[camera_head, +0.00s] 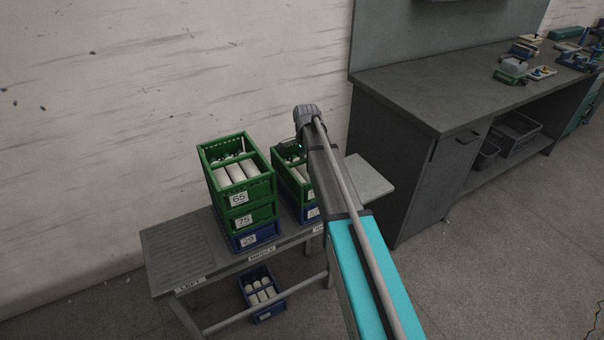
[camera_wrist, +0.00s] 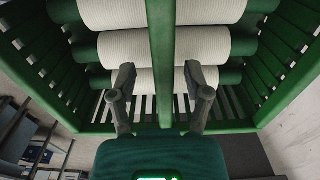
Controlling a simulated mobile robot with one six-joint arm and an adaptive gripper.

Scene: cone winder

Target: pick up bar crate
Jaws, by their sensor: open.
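The bar crate (camera_wrist: 162,50) is a green slatted crate with white cones on green cores and a green bar across its middle. My gripper (camera_wrist: 161,92) is open, its two fingers apart on either side of the bar, not closed on it. Whether they touch the bar cannot be told. In the head view my arm reaches over the right-hand green crate (camera_head: 291,183), which sits on a blue crate (camera_head: 311,213). My arm hides part of that crate, and my fingers do not show clearly there.
A stack with green crates 65 (camera_head: 239,199) and 75 (camera_head: 243,220) and a blue crate (camera_head: 250,240) stands close on the left. The grey table (camera_head: 178,252) is bare at its left end. A blue crate of cones (camera_head: 268,308) is below. A dark workbench (camera_head: 420,95) stands right.

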